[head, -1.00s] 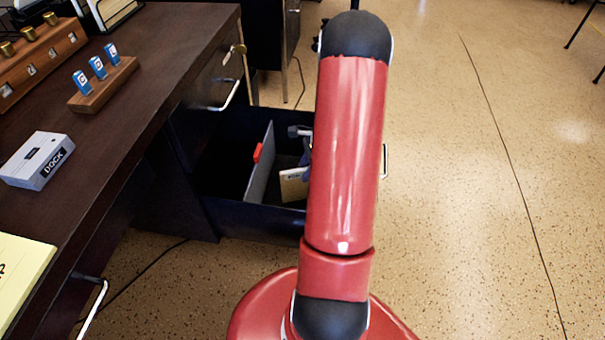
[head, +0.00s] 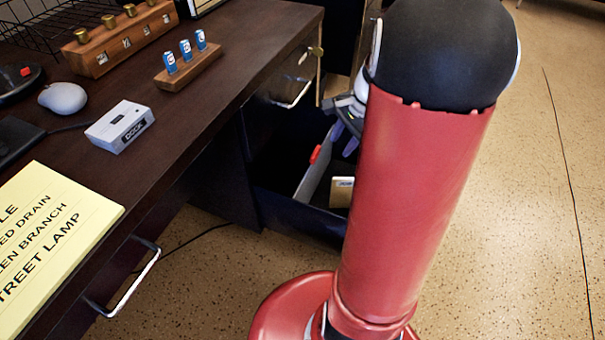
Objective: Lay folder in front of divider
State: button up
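The folder (head: 341,192) shows as a small tan piece with a dark label inside the open lower drawer, beside the divider; my arm hides the rest of it. The divider (head: 313,178) is a grey panel standing in the drawer, with a red tab (head: 315,154) on its upper edge. My gripper (head: 347,128) shows only in part, above the drawer behind my red arm. Its fingertips are mostly hidden, so I cannot tell whether it is open or holds anything.
The open drawer (head: 294,216) is dark and juts from the desk (head: 165,125). On the desk are a yellow pad (head: 60,235), a dock box (head: 119,126), a wooden block with blue sticks (head: 188,70) and a mouse (head: 62,98). Floor at right is clear.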

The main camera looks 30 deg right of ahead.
jog(key=s+a+r+n+t+h, duration=0.1)
jog(key=s+a+r+n, duration=0.4)
jog(key=s+a+n, duration=0.2)
jog(key=s+a+r+n+t+h, duration=0.1)
jog(key=s+a+r+n+t, duration=0.1)
jog(key=s+a+r+n, duration=0.4)
jog(key=s+a+n, duration=0.1)
jog(key=a+n, duration=0.2)
jog(key=a, duration=0.2)
jog(key=shift+a+r+t, duration=0.2)
jog(key=shift+r+t, duration=0.05)
jog(key=shift+t, duration=0.05)
jog(key=shift+d, duration=0.15)
